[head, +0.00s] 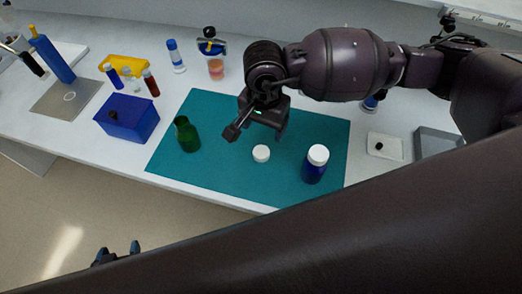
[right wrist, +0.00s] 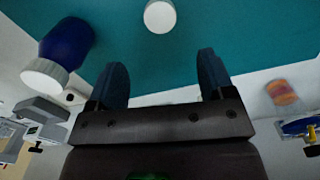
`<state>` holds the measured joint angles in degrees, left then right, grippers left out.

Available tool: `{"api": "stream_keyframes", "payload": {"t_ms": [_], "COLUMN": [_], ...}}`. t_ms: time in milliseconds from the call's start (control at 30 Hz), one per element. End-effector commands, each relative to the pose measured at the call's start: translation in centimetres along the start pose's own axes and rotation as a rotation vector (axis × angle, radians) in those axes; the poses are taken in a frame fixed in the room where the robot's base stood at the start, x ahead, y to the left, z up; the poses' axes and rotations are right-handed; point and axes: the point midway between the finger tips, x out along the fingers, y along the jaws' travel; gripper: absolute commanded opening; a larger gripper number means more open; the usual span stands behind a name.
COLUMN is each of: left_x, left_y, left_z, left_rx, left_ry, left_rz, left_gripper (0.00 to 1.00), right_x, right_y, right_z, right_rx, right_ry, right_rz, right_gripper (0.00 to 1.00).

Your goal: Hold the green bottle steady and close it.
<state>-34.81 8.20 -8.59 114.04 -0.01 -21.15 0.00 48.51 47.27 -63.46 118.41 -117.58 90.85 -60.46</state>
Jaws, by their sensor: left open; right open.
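The green bottle (head: 188,138) stands upright and without a cap on the left part of the teal mat (head: 215,110). A loose white cap (head: 261,154) lies on the mat to its right; it also shows at the top of the right wrist view (right wrist: 160,16). My right gripper (head: 257,133) is open and empty above the mat, just behind the white cap; its two fingers (right wrist: 162,78) are spread apart in the right wrist view. My left gripper (head: 118,250) is open and empty at the lower left, in front of the table and away from the bottle.
A blue bottle with a white lid (head: 314,168) stands on the mat's right, also in the right wrist view (right wrist: 68,45). A blue box (head: 127,120) is left of the mat. A cup with orange contents (head: 216,69) stands behind. A white tray (head: 385,146) is at right.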

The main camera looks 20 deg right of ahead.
Motion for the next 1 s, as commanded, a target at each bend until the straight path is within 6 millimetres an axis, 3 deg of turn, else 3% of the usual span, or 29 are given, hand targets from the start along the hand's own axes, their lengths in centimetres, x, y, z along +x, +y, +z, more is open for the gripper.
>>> {"api": "stream_keyframes", "payload": {"t_ms": [233,733,1000], "left_x": [0.2,0.3,0.0], "left_y": [0.0,0.1,0.0], "left_z": [-0.3,-0.6,-0.9], "left_rx": [0.001,0.002,0.001], "left_ry": [0.005,0.011,0.012], "left_rz": [0.001,0.002,0.001], "left_gripper": [0.7,0.7,0.7], "right_x": [3.5,4.5,7.9], "right_y": [0.1,0.0,-0.1], "right_z": [0.1,0.2,0.6], "right_rx": [0.0,0.0,0.001], "right_ry": [-0.003,-0.002,-0.003], "right_rz": [0.003,0.001,0.003], "right_gripper": [0.75,0.75,0.75]}}
